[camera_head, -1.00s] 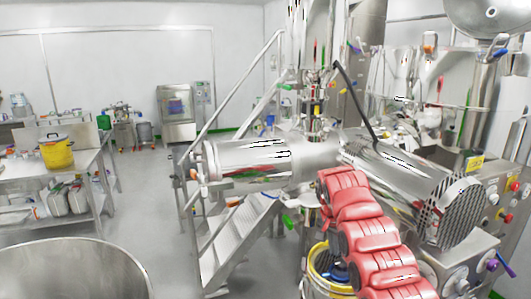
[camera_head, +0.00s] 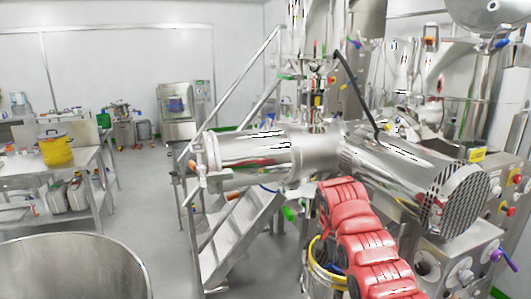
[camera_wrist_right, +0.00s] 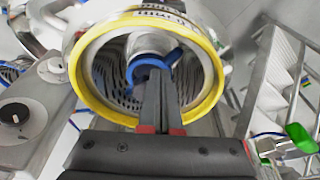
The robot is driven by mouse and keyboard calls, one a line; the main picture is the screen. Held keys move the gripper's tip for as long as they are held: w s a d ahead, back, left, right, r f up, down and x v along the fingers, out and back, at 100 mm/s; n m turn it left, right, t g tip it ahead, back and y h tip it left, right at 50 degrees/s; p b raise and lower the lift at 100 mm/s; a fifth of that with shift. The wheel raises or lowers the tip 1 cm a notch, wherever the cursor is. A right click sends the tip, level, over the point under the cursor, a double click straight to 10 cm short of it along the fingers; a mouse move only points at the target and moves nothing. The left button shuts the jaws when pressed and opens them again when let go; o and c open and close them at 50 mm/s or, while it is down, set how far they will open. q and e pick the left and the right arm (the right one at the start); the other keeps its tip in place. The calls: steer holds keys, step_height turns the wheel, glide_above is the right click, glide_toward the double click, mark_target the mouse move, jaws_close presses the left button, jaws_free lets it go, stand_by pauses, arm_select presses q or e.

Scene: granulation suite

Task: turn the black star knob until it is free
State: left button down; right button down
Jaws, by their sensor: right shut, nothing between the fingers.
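I cannot make out the black star knob for certain; dark shapes at my fingertips blend together. My right gripper (camera_wrist_right: 157,78) points into a round opening with a yellow rim (camera_wrist_right: 84,92) in the right wrist view. Its fingers are together, with nothing seen between them. The tips are at a blue lobed part (camera_wrist_right: 172,58) in front of a metal hub, partly covering it; I cannot tell whether they touch. In the head view my red right arm hides most of this area; the yellow rim (camera_head: 318,280) shows low beside it. My left gripper is not in view.
A steel cylinder (camera_head: 250,152) and a larger one with a slotted end (camera_head: 463,200) lie above the arm. Steel stairs (camera_head: 240,232) stand to the left. A control panel (camera_wrist_right: 25,125) with a black dial is left in the wrist view. A steel vessel (camera_head: 75,245) stands at front left.

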steer(key=shift+w+d, duration=0.1)
steer(key=shift+w, duration=0.05)
steer(key=shift+d, duration=0.15)
stand_by(0.6)
